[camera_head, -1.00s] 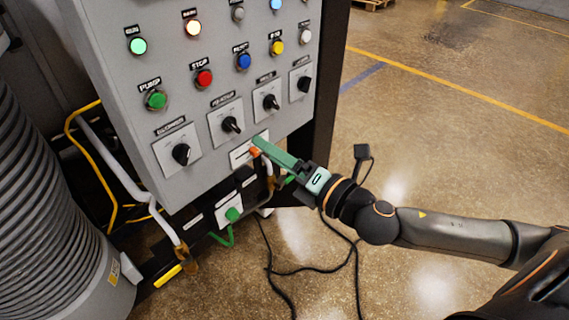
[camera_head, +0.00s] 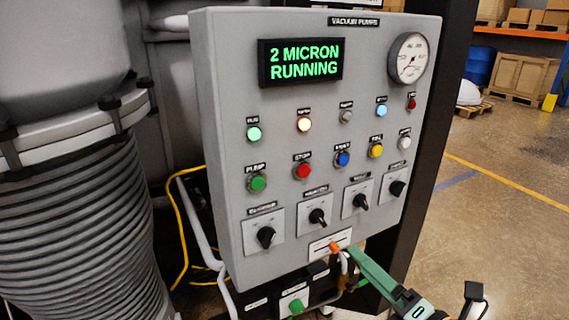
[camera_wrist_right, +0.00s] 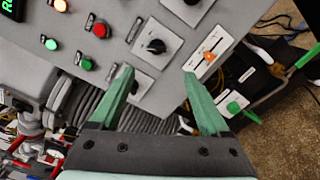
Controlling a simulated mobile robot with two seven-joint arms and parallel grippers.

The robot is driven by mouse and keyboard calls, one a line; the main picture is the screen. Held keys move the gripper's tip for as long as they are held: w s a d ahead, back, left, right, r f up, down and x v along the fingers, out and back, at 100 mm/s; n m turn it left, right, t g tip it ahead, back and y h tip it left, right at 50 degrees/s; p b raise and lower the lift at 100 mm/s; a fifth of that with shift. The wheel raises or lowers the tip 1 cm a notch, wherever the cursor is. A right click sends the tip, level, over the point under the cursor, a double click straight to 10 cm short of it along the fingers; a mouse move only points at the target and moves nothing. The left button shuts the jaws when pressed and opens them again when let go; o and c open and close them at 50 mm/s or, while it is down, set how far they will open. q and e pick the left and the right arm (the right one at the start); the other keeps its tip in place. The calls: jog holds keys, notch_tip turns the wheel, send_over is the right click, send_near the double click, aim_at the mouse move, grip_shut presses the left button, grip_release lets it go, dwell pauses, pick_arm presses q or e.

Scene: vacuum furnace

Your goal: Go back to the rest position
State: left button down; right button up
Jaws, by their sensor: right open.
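My right gripper (camera_head: 350,252) is at the lower right of the head view, its green fingers beside the bottom edge of the grey control panel (camera_head: 228,190). In the wrist view its two green fingers (camera_wrist_right: 158,75) are spread apart with nothing between them. An orange-tipped lever (camera_head: 335,246) on a white plate shows just left of the fingers in the head view. In the wrist view this orange lever (camera_wrist_right: 210,57) lies beyond the right finger, and I cannot tell whether they touch. My left gripper is not in view.
The panel carries a lit display (camera_head: 301,62) reading "2 MICRON RUNNING", a round gauge (camera_head: 411,58), lamps, buttons and several black rotary knobs. A ribbed grey column (camera_head: 85,245) stands left. Open floor (camera_head: 500,190) lies right.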

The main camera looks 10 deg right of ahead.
notch_tip(320, 180, down, 18)
jog(key=s+m+g+h+p, duration=0.2)
jog(key=s+m+g+h, duration=0.15)
jog(key=m, duration=1.05)
jog(key=s+a+f+m+g+p, duration=0.2)
jog(key=s+a+f+m+g, duration=0.1)
jog(key=s+f+m, duration=0.7)
notch_tip(320, 180, down, 3)
jog(key=shift+s+f+m+g, duration=0.15)
jog(key=shift+s+m+g, duration=0.15)
jog(key=shift+m+g, duration=0.45)
